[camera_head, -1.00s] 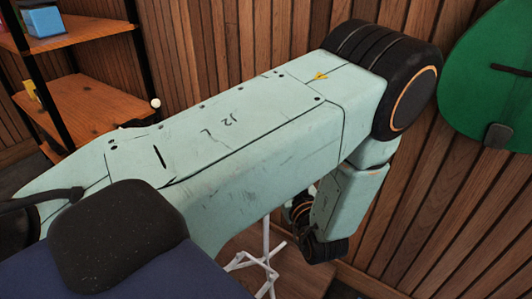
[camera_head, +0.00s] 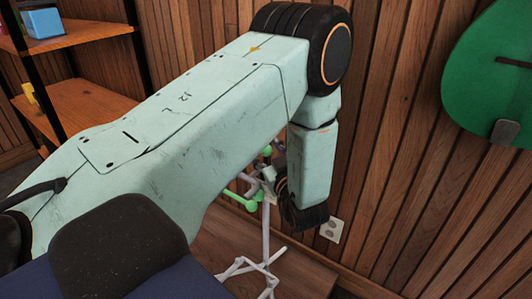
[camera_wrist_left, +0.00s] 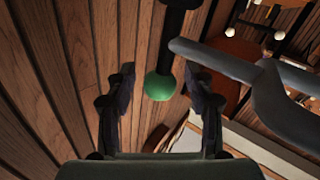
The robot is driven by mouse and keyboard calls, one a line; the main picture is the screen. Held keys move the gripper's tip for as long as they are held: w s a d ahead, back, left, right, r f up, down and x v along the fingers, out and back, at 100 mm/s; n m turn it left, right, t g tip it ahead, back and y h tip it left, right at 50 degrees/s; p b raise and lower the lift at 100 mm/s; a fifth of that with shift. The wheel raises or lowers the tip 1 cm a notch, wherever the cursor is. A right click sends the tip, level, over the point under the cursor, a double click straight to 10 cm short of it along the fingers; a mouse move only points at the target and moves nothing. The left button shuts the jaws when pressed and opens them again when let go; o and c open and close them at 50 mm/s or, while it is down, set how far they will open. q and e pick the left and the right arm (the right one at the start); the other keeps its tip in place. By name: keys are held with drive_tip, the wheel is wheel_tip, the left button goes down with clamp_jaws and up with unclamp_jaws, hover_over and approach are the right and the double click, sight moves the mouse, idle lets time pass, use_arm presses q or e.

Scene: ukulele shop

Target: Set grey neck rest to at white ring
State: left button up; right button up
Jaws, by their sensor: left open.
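In the left wrist view, a grey forked bar, seemingly the grey neck rest (camera_wrist_left: 269,92), comes in from the right. One prong reaches left in front of a dark rod. My left gripper (camera_wrist_left: 158,76) is open, with a green ball end (camera_wrist_left: 160,86) on the dark rod showing between its fingers. I cannot tell whether the fingers touch anything. In the head view, my left arm hides much of the stand (camera_head: 265,232), and the left gripper is small and unclear beside the stand's upper part. I cannot make out a white ring. My right gripper is not in view.
A plank wall (camera_head: 400,190) with an outlet (camera_head: 332,230) is close behind my left arm. A green rounded panel (camera_head: 492,75) hangs at right. An orange-wood shelf (camera_head: 85,100) stands at left. The stand's splayed legs are on the wooden floor.

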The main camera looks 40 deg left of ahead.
use_arm(q)
drive_tip(key=shift+c, duration=0.4)
clamp_jaws()
idle(0.4)
